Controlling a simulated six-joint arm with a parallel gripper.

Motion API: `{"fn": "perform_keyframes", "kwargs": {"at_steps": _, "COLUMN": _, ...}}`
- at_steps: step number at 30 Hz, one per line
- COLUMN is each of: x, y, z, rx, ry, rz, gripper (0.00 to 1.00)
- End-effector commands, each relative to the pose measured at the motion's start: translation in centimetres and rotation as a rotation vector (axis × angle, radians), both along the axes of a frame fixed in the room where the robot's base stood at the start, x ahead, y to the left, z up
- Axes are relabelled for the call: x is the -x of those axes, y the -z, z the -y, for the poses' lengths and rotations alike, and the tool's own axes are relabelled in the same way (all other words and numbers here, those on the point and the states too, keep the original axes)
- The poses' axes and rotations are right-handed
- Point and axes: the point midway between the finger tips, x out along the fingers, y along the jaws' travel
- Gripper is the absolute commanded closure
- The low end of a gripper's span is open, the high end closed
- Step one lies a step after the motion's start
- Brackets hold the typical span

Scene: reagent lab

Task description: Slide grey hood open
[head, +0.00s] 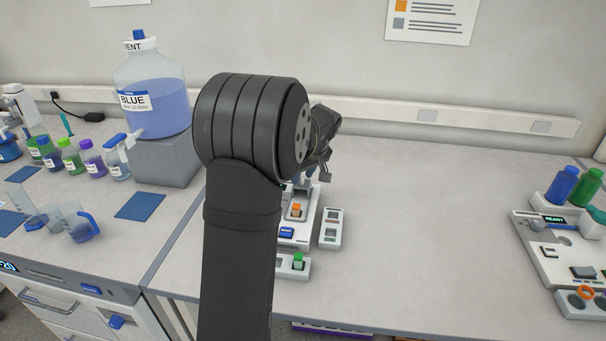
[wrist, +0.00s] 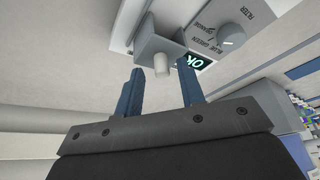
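In the wrist view, my gripper (wrist: 161,67) is open, with its two blue fingers apart. A grey block (wrist: 153,43) with a short pale peg (wrist: 161,66) sticks out from a pale device (wrist: 205,14) just beyond the fingertips. The peg lines up with the gap between the fingers; I cannot tell whether it is between them. The block may be part of the grey hood, but the whole hood is not visible. In the head view, my arm covers much of the device (head: 298,230), and my gripper (head: 325,177) is mostly hidden above its back.
The device has a lit OK display (wrist: 196,63) and a filter knob (wrist: 231,37) beside the block. Small modules (head: 331,229) stand close to it. Another instrument (head: 548,252) stands far right, and a large blue bottle (head: 153,90) stands left. The bench between is clear.

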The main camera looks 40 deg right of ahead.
Motion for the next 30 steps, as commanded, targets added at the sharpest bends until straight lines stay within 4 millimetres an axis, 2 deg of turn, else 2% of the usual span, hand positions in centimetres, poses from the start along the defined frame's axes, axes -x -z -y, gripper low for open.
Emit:
{"fn": "perform_keyframes", "kwargs": {"at_steps": 5, "x": 0.9, "y": -2.1, "z": 0.1, "rx": 0.003, "ry": 0.001, "rz": 0.002, "gripper": 0.64}}
{"fn": "perform_keyframes", "kwargs": {"at_steps": 15, "x": 4.0, "y": -9.8, "z": 0.1, "rx": 0.005, "ry": 0.002, "rz": 0.004, "gripper": 0.64}}
{"fn": "perform_keyframes", "kwargs": {"at_steps": 21, "x": 5.6, "y": -13.6, "z": 0.1, "rx": 0.004, "ry": 0.002, "rz": 0.003, "gripper": 0.64}}
{"fn": "perform_keyframes", "kwargs": {"at_steps": 25, "x": 6.2, "y": -15.1, "z": 0.0, "rx": 0.003, "ry": 0.001, "rz": 0.003, "gripper": 0.64}}
{"fn": "perform_keyframes", "kwargs": {"at_steps": 30, "x": 6.6, "y": -15.9, "z": 0.0, "rx": 0.002, "ry": 0.001, "rz": 0.002, "gripper": 0.64}}
